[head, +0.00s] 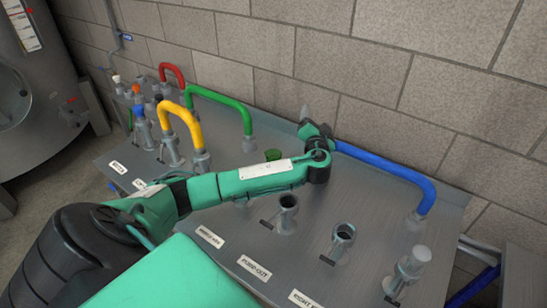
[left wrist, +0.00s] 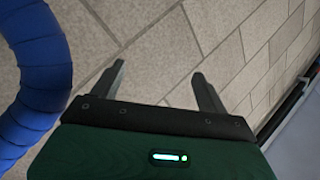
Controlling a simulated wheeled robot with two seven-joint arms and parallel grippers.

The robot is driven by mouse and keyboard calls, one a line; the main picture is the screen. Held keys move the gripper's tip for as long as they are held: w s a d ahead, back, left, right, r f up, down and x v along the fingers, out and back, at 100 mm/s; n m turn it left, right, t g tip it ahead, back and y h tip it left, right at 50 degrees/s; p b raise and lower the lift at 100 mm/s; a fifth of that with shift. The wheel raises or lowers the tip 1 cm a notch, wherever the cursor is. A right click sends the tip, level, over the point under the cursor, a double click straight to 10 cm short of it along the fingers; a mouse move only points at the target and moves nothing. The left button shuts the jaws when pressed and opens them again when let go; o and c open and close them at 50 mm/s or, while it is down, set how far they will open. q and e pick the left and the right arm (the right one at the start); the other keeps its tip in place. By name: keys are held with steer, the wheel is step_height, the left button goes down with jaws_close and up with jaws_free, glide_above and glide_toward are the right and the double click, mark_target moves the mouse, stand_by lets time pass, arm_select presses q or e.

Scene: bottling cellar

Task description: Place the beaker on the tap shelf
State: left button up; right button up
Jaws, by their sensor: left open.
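I see no beaker and nothing I can pick out as the tap shelf in either view. My left gripper (head: 306,113) is beyond the middle of the grey metal panel, close to the brick wall, and looks small and partly hidden by its own wrist. In the left wrist view the left gripper (left wrist: 158,73) has its two fingers spread apart with nothing between them, only wall behind. My right gripper is in neither view.
The panel (head: 257,235) carries upright pipe stubs (head: 287,214) and red (head: 172,73), yellow (head: 182,118), green (head: 222,103) and blue (head: 385,172) hoses. The blue hose (left wrist: 35,80) is close beside the left gripper. A steel tank (head: 40,75) stands at left.

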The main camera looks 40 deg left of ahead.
arm_select(q)
steer(key=s+f+n+g+y, duration=0.2)
steer(key=s+f+n+g, duration=0.45)
steer(key=n, duration=0.35)
steer(key=n+g, duration=0.5)
steer(key=n, duration=0.1)
glide_toward(274, 156)
steer(key=a, duration=0.1)
steer(key=p, duration=0.1)
steer(key=a, duration=0.1)
steer(key=shift+s+a+r, duration=0.25)
steer(key=shift+s+a, duration=0.05)
steer(key=shift+s, duration=0.1)
steer(key=shift+w+a+f+p, duration=0.1)
steer(key=shift+a+p, duration=0.45)
steer(key=shift+p, duration=0.05)
steer(key=p+x, duration=0.1)
steer(key=x, duration=0.3)
steer(key=shift+f, duration=0.15)
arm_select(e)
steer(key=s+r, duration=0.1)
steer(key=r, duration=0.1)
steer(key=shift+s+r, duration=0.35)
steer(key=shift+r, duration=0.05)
arm_select(q)
steer(key=c, duration=1.1)
steer(key=shift+c, duration=0.3)
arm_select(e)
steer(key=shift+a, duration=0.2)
